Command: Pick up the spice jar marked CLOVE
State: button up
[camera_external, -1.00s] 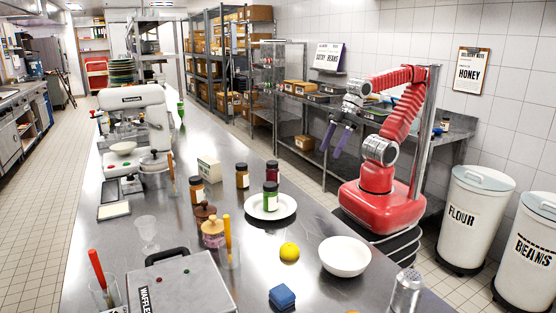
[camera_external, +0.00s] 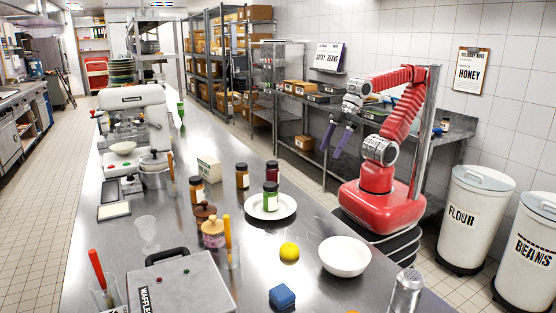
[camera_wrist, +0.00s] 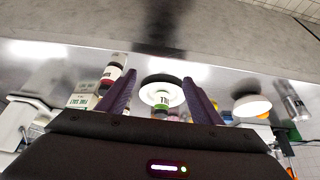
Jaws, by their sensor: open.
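Several spice jars stand on the steel counter (camera_external: 330,290). A green jar (camera_external: 271,197) stands on a white plate (camera_external: 290,207). A dark red jar (camera_external: 272,171) stands just behind it. Two brown jars with dark lids, one left (camera_external: 197,190) and one nearer the middle (camera_external: 242,176), stand to the left of the plate. Their labels are too small to read, so I cannot tell which is CLOVE. My gripper (camera_external: 339,140) is open and empty, raised beyond the counter's right edge. In the wrist view its two purple fingers (camera_wrist: 160,98) spread on either side of the plate and green jar.

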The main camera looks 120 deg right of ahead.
jog(key=w+d+f+m+g+h, duration=0.1)
jog(key=d+f+m+h, duration=0.15)
jog(key=d, duration=0.55)
jog(key=w+d+f+m+g+h, duration=0.1)
jog(key=d+f, duration=0.2)
jog(key=d, duration=0.5)
jog(key=w+d+f+t, duration=0.1)
jog(key=w+d, duration=0.2)
jog(key=d, duration=0.3)
jog(key=w+d+f+n+t+h, duration=0.1)
jog(key=w+d+t, duration=0.1)
jog(key=d, duration=0.4)
jog(key=w+d+f+n+t+h, duration=0.1)
jog(key=w+d+t, duration=0.1)
jog(key=w+d, duration=0.3)
jog(key=shift+d, duration=1.1)
jog(key=w+a, duration=0.1)
jog(key=w+n+t+y, duration=0.1)
jog(key=shift+w+a+t+y, duration=0.25)
jog(key=shift+w+a+t, duration=0.05)
jog(key=shift+w+a, duration=0.05)
jog(key=w+a+r+n+t+y, duration=0.1)
jog(key=a+r+y, duration=0.1)
jog(key=a, duration=0.4)
jog(key=w+a+r+n+t+y, duration=0.2)
jog(key=a+y, duration=0.3)
jog(key=a, duration=0.1)
jog(key=shift+w, duration=0.3)
